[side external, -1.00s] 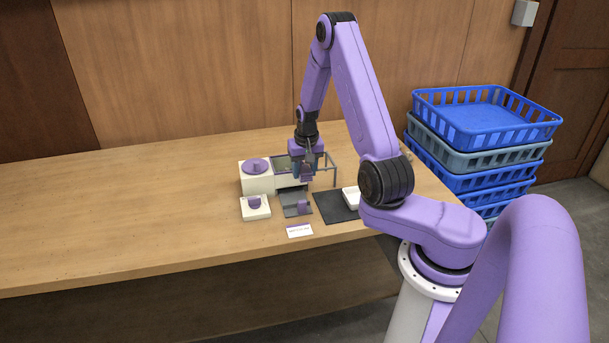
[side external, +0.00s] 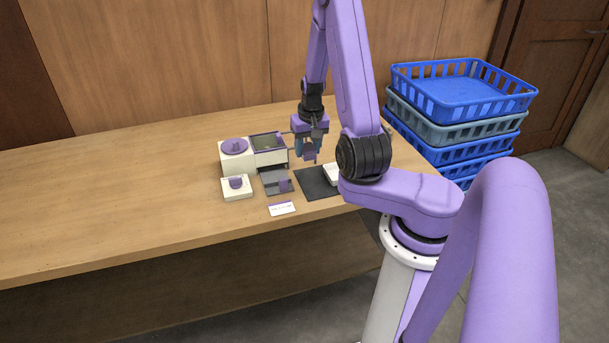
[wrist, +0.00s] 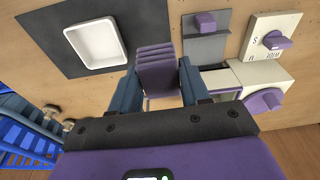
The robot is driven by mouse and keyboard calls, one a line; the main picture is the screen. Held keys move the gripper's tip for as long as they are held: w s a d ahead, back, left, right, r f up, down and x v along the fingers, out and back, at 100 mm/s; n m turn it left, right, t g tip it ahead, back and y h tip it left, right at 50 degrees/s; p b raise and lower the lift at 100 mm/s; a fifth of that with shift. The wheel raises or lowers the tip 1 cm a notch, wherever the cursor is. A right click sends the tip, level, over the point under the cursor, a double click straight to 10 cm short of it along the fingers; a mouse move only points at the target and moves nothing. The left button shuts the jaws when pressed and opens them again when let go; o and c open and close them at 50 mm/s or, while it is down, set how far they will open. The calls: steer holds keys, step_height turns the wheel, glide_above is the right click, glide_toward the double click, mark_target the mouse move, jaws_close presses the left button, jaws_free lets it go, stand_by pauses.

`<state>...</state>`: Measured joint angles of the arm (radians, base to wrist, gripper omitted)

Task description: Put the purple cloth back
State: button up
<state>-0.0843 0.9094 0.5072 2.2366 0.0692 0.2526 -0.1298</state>
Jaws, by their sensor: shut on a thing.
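The purple cloth (wrist: 158,72) looks like a ridged, folded bundle and sits between the two blue fingers of my gripper (wrist: 160,85) in the wrist view. My gripper is shut on it. In the side external view my gripper (side external: 308,148) hangs above the table, right of the dark bin, with a small purple end of the cloth (side external: 309,156) below the fingers. A grey stand (side external: 272,176) with a purple block on it is in front of the bin, and the stand also shows in the wrist view (wrist: 206,50).
A white tray (wrist: 95,42) lies on a dark mat (wrist: 40,35). Blue crates (side external: 463,95) stand right. The table's left is clear.

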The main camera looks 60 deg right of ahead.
steer(key=s+a+r, duration=0.2)
steer(key=s+a, duration=0.2)
steer(key=s, duration=0.5)
steer(key=shift+w+d+f, duration=0.45)
steer(key=shift+w+d, duration=0.25)
steer(key=shift+w, duration=0.15)
steer(key=shift+w+d+f, duration=0.4)
steer(key=shift+w+d, duration=0.25)
steer(key=shift+w, duration=0.2)
glide_above(307, 174)
steer(key=f, duration=0.5)
steer(key=a+f, duration=0.1)
steer(key=f, duration=0.1)
steer(key=shift+s+f, duration=0.15)
steer(key=shift+s, duration=0.25)
steer(key=shift+w+d+f, duration=0.1)
steer(key=shift+d+f, duration=0.05)
steer(key=shift+f, duration=0.05)
steer(key=shift+w+f, duration=0.1)
steer(key=shift+f, duration=1.55)
steer(key=shift+f, duration=0.15)
steer(key=o, duration=1)
